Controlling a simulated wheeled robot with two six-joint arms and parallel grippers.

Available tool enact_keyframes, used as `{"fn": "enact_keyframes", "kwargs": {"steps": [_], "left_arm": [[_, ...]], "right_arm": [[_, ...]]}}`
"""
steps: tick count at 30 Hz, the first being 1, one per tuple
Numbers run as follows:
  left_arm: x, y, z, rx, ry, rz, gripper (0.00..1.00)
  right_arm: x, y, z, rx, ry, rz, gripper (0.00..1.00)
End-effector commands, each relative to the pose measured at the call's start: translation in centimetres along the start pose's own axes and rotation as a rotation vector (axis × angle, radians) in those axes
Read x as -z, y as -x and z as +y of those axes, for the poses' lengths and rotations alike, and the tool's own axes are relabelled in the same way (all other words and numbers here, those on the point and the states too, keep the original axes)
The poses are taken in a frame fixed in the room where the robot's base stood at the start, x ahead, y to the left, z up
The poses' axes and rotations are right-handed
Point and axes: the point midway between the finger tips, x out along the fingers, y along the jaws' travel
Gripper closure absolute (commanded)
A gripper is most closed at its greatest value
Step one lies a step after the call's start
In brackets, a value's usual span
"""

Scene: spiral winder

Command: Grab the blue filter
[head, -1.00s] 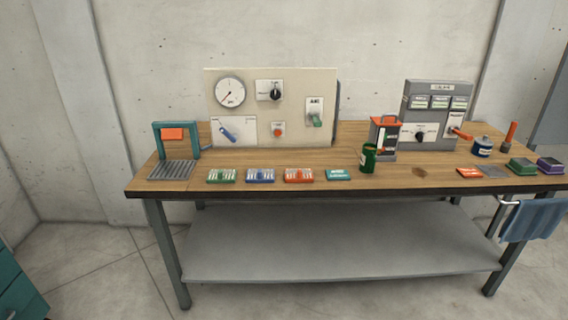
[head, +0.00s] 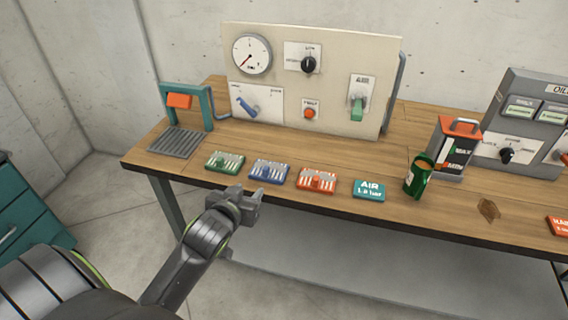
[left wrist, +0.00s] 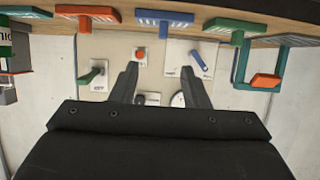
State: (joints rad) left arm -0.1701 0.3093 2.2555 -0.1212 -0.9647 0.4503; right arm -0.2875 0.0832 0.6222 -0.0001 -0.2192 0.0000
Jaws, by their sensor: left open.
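The blue filter (head: 270,171) is a small flat block with white stripes and a blue knob. It lies near the front edge of the wooden bench, between a green filter (head: 225,161) and a red-orange filter (head: 316,180). My left gripper (head: 254,196) is open and empty, in front of the bench edge and just below the blue filter in the head view. In the left wrist view, which looks upside down, the blue filter (left wrist: 164,18) is at the top, beyond the open fingers (left wrist: 155,83). My right gripper is not in view.
A teal AIR card (head: 369,189), a green can (head: 417,178) and a red-topped container (head: 455,148) stand to the right. A teal frame with a grate (head: 178,142) is at the left. A panel with a gauge (head: 251,55) stands behind.

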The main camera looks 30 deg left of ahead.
Motion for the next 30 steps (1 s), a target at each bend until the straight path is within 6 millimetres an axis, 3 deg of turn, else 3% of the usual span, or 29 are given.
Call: {"fn": "enact_keyframes", "kwargs": {"steps": [8, 18, 30], "left_arm": [[0.1, -4.6, 0.0, 0.0, -0.001, 0.0, 0.58], [0.0, -10.0, 0.0, 0.0, -0.001, -0.002, 0.58], [0.0, -12.5, -0.1, 0.0, -0.001, -0.001, 0.58]], "right_arm": [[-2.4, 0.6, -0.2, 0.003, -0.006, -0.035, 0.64], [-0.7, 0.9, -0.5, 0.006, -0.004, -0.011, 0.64], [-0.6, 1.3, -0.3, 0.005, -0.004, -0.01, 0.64]]}}
